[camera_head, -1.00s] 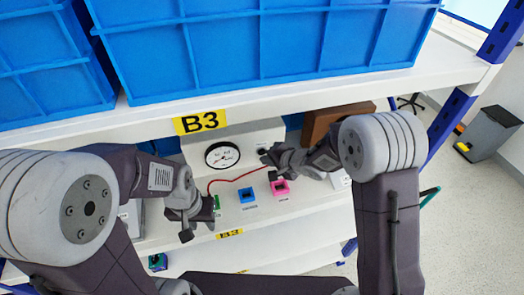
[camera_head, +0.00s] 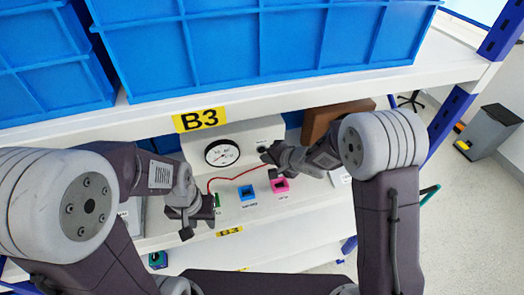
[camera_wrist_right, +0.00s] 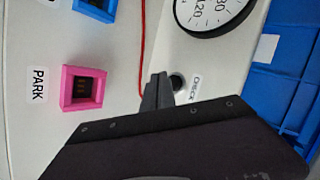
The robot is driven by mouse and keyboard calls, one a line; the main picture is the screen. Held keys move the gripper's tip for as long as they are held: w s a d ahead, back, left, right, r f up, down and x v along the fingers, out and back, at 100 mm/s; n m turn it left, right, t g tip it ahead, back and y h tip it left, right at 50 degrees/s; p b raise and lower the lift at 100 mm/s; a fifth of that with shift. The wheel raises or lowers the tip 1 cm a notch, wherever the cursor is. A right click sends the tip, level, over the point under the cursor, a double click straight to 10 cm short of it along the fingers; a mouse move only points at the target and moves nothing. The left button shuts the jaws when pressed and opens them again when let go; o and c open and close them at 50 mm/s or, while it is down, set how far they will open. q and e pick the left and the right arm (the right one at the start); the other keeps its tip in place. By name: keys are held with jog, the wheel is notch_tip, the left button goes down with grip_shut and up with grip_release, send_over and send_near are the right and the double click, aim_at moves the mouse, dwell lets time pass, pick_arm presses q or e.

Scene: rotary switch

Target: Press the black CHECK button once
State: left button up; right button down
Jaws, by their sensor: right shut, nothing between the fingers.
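The black round CHECK button (camera_wrist_right: 177,82) sits on the white panel beside its CHECK label (camera_wrist_right: 194,90) in the right wrist view. My right gripper (camera_wrist_right: 157,92) is shut and empty, with its fingertips right beside the button; whether they touch it I cannot tell. In the head view the right gripper (camera_head: 268,152) reaches to the right part of the white gauge box (camera_head: 250,133). My left gripper (camera_head: 187,232) hangs in front of the shelf at the left, away from the button; its finger opening is not clear.
A round gauge (camera_head: 222,153) is left of the right gripper. A red cable (camera_head: 225,178), a blue socket (camera_head: 247,192) and a pink PARK socket (camera_head: 280,185) lie in front. The upper shelf with blue crates (camera_head: 270,45) overhangs the box. A brown block (camera_head: 335,118) stands at right.

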pick_arm(q)
jog(key=shift+r, duration=0.1)
dwell(0.8)
jog(key=shift+r+p, duration=0.45)
jog(key=shift+p, duration=0.05)
pick_arm(e)
jog(key=shift+w+r, duration=0.15)
jog(key=shift+w, duration=0.05)
pick_arm(q)
jog(key=shift+r, duration=0.15)
pick_arm(e)
jog(key=shift+w+a, duration=0.1)
jog(key=shift+w, duration=0.05)
pick_arm(q)
jog(key=shift+r+p, duration=0.5)
jog(key=shift+p, duration=0.2)
pick_arm(e)
jog(key=shift+w+a, duration=0.15)
jog(key=shift+w, duration=0.3)
pick_arm(q)
jog(key=shift+f, duration=0.1)
pick_arm(e)
jog(key=shift+s+d, duration=0.25)
jog(key=shift+s, duration=0.55)
